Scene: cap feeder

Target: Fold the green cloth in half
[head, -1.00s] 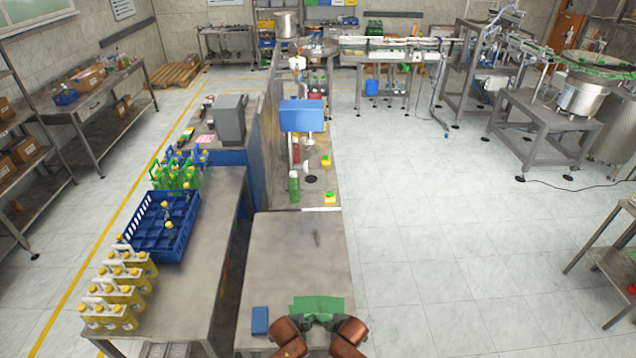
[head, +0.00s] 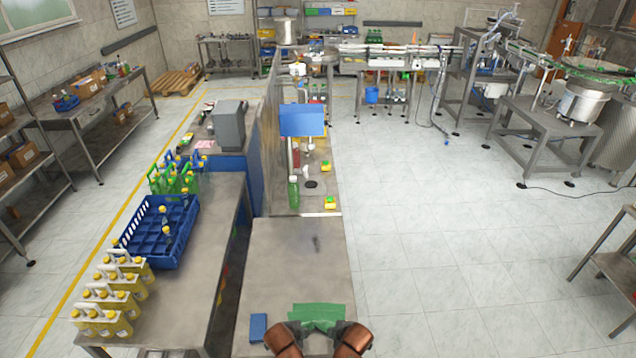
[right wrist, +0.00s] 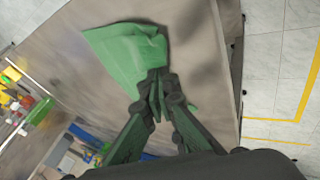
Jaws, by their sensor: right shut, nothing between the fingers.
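The green cloth (head: 318,314) lies near the front edge of the grey table, and its near part is partly covered by my arms in the head view. In the right wrist view the cloth (right wrist: 122,52) looks rumpled, with creases and an uneven edge. My right gripper (right wrist: 158,78) is shut and empty, its tips at the edge of the cloth; whether they touch it is unclear. My left gripper (head: 303,326) is at the near left side of the cloth, small and partly hidden by my wrist, so its jaws cannot be made out.
A small blue block (head: 258,327) lies on the table (head: 290,255) left of the cloth. The middle of the table is otherwise clear. A blue crate (head: 150,250) and yellow bottles (head: 105,312) stand on the left bench.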

